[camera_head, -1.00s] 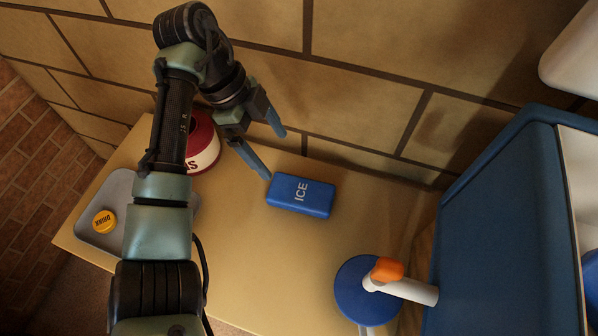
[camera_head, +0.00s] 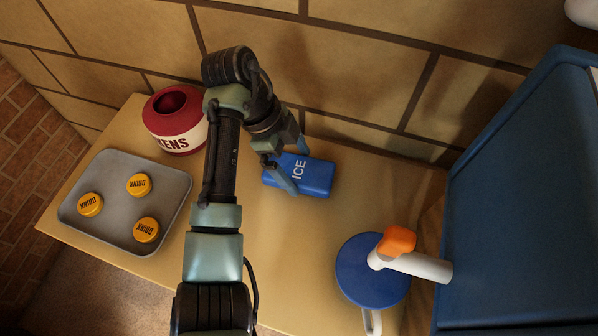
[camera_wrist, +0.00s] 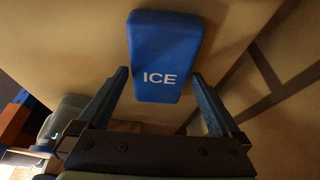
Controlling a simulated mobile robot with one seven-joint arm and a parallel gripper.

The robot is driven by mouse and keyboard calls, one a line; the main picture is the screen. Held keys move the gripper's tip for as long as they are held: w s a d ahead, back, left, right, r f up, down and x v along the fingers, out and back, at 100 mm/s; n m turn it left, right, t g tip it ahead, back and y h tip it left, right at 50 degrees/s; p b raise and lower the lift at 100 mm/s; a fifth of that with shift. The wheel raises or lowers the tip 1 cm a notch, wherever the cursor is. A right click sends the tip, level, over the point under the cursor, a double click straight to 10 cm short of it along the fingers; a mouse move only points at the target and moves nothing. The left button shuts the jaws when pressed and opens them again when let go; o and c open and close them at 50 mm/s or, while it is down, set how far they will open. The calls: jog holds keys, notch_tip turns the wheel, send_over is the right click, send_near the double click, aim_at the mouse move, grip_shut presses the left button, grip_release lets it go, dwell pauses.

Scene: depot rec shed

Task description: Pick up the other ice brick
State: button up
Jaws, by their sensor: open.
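A blue ice brick (camera_head: 315,176) marked "ICE" lies flat on the tan table, near the wall. My gripper (camera_head: 297,170) is over the left end of the brick with its jaws apart. In the wrist view the brick (camera_wrist: 164,55) is upright in the picture, and its near end lies between the open fingers of my gripper (camera_wrist: 162,80). Gaps show between the brick and both fingers in that view. I cannot tell the exact height of the fingers over the table. No second ice brick shows.
A red pot (camera_head: 172,112) stands at the back left. A grey tray (camera_head: 110,215) with yellow "DRINK" caps (camera_head: 139,185) lies left. A blue-lidded jug (camera_head: 362,283) with a white and orange spout (camera_head: 412,262) stands front right, beside a large blue box (camera_head: 520,190).

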jog(key=c, duration=1.4)
